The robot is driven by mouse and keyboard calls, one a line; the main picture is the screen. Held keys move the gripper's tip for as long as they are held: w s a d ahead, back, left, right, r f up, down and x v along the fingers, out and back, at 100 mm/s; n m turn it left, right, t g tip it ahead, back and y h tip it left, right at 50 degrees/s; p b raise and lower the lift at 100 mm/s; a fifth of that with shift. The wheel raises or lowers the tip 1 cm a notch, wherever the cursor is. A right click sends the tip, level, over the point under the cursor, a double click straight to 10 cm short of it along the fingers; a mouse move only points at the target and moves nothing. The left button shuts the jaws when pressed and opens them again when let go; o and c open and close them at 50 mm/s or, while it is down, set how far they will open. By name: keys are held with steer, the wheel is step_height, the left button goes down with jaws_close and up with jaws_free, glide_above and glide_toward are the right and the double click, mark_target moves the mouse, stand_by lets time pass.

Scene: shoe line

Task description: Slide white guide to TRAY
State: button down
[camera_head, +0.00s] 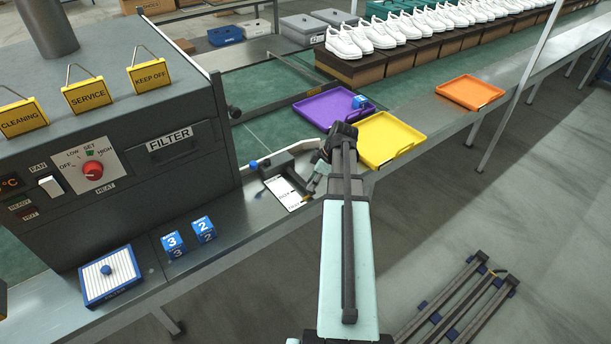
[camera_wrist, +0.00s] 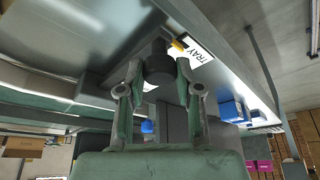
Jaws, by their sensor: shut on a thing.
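The white guide (camera_head: 290,152) is a curved white bar above the belt edge, with a blue end (camera_head: 253,164) at its left. A dark box stands beside it, next to a white label plate (camera_head: 284,190) on the metal ledge. My gripper (camera_head: 311,188) is low over the ledge at the right end of the plate, partly hidden by my arm. In the wrist view my gripper (camera_wrist: 160,68) is shut on a dark round knob (camera_wrist: 158,52). A yellow pointer (camera_wrist: 178,45) beside the knob lies at the TRAY label (camera_wrist: 202,53).
A purple tray (camera_head: 320,108) holding a blue block and a yellow tray (camera_head: 388,140) lie close beyond my gripper. An orange tray (camera_head: 470,92) is farther right. The grey filter machine (camera_head: 130,140) stands left. Blue numbered blocks (camera_head: 203,229) sit on the ledge.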

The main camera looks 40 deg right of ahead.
steer(key=shift+s+a+f, duration=0.1)
steer(key=shift+s+a, duration=0.05)
steer(key=shift+s, duration=0.25)
steer(key=c, duration=0.8)
jaws_free()
steer(key=shift+d+r, duration=0.2)
steer(key=shift+r, duration=0.1)
steer(key=v, duration=1.1)
steer(key=shift+s+r, duration=0.1)
steer(key=shift+r, duration=0.15)
